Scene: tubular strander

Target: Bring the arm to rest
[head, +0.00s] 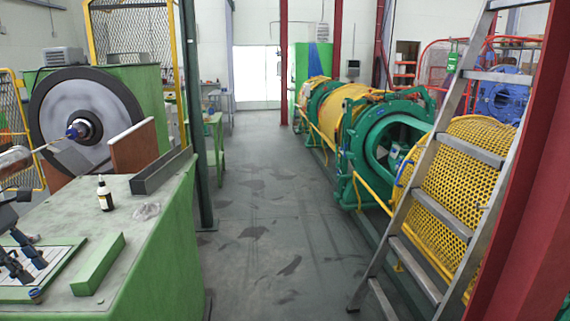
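My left gripper (31,271) is at the lower left edge of the head view. Its two dark fingers point down and stand apart, with nothing seen between them. It is over or close above a white board with a green edge (62,250) on the green workbench (165,235); I cannot tell whether it touches the board. Part of the arm is cut off by the picture's left edge. My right gripper is not in view.
On the bench are a green block (98,264), a small bottle (105,194), a crumpled clear item (146,211) and a dark metal bar (162,170). A large reel (85,105) stands behind. The aisle (262,215) is clear; a ladder (440,165) leans before the strander (345,110).

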